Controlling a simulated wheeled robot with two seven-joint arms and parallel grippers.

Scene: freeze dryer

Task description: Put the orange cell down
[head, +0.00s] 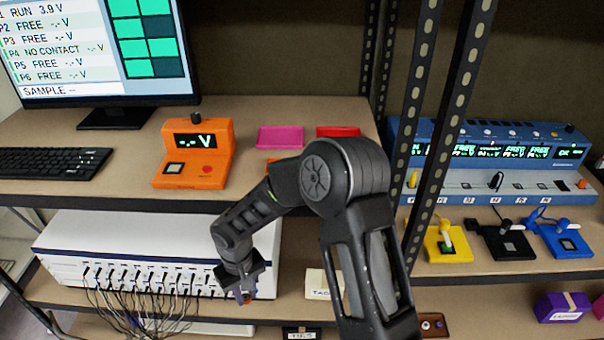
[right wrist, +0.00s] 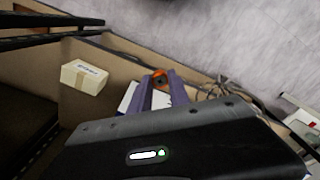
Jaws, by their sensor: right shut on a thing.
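My right gripper (head: 245,292) is low in front of the white multi-channel box on the shelf below the bench top. In the right wrist view the gripper (right wrist: 160,92) has its two purple fingers shut on a small orange cell (right wrist: 159,77), of which only the end shows. In the head view the cell is a small orange-red spot at the fingertips, mostly hidden. An orange meter (head: 194,153) showing "-.- V" stands on the bench top. An orange pad shows partly behind my right arm. My left gripper is not in view.
The white box (head: 150,250) has many cables hanging from its front. Magenta (head: 280,137) and red (head: 338,131) pads lie on the bench top. Rack uprights (head: 440,120) stand right of my arm. A yellow holder (head: 446,243) and a blue instrument (head: 490,150) are beyond them.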

